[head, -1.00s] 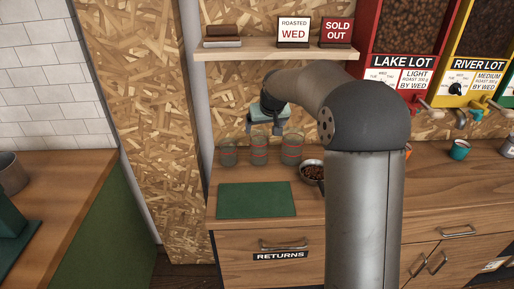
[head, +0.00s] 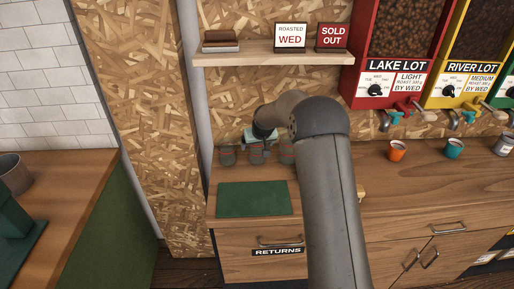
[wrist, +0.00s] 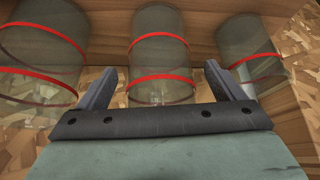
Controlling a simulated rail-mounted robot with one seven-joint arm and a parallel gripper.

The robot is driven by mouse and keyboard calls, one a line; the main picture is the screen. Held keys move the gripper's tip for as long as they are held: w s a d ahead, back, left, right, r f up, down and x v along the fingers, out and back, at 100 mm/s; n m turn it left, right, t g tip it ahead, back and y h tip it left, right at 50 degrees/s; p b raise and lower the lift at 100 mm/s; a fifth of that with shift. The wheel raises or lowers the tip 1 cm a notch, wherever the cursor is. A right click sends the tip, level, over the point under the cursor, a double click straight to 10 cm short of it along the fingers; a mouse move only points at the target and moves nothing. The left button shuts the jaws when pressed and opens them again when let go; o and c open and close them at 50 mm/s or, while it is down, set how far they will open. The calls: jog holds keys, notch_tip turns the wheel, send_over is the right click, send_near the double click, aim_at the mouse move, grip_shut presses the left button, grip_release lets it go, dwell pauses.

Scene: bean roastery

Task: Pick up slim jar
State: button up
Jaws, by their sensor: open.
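Three clear glass jars with red bands stand in a row at the back of the counter. The middle jar (head: 257,156), which I take as the slim jar, also shows in the wrist view (wrist: 160,45), looking narrower than the jar with two bands (wrist: 42,48) beside it. My gripper (wrist: 160,70) is open, with one finger on each side of the middle jar in that view. I cannot tell whether the fingers touch it. In the head view my gripper (head: 259,146) is over the jars and partly hides the middle one.
The other jars stand close by, left (head: 227,156) and right (head: 288,154). A shelf (head: 270,60) with signs hangs above. A green mat (head: 252,199) lies in front, clear. Orange (head: 397,152) and teal (head: 454,149) cups stand right, under the dispensers. My arm hides part of the counter.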

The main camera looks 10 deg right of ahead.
jog(key=c, duration=1.1)
jog(key=shift+c, duration=0.2)
